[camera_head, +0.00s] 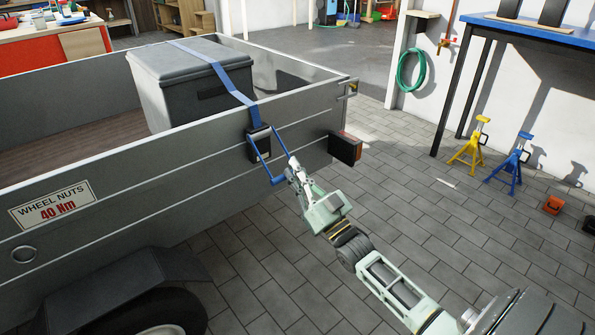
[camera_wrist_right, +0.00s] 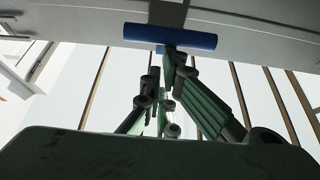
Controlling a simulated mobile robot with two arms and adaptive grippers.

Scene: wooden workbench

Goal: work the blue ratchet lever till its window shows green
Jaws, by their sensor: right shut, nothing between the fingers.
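The blue ratchet lever (camera_head: 262,166) hangs out and down from a black ratchet body (camera_head: 259,143) on the trailer's side wall. The lever's two blue arms show, and its cross handle is partly covered by my gripper. No window colour can be made out. My right gripper (camera_head: 291,170) is at the handle, its fingers shut with nothing between them. In the right wrist view the blue handle (camera_wrist_right: 170,37) lies across, just beyond the fingertips (camera_wrist_right: 167,72); I cannot tell whether they touch it. My left gripper is not in view.
A blue strap (camera_head: 217,68) runs from the ratchet over a grey box (camera_head: 182,88) in the grey trailer (camera_head: 140,172). A dark lamp block (camera_head: 345,148) sticks out at the trailer's corner, right of my gripper. Yellow (camera_head: 470,146) and blue (camera_head: 512,158) stands are farther right. The paved floor between is clear.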

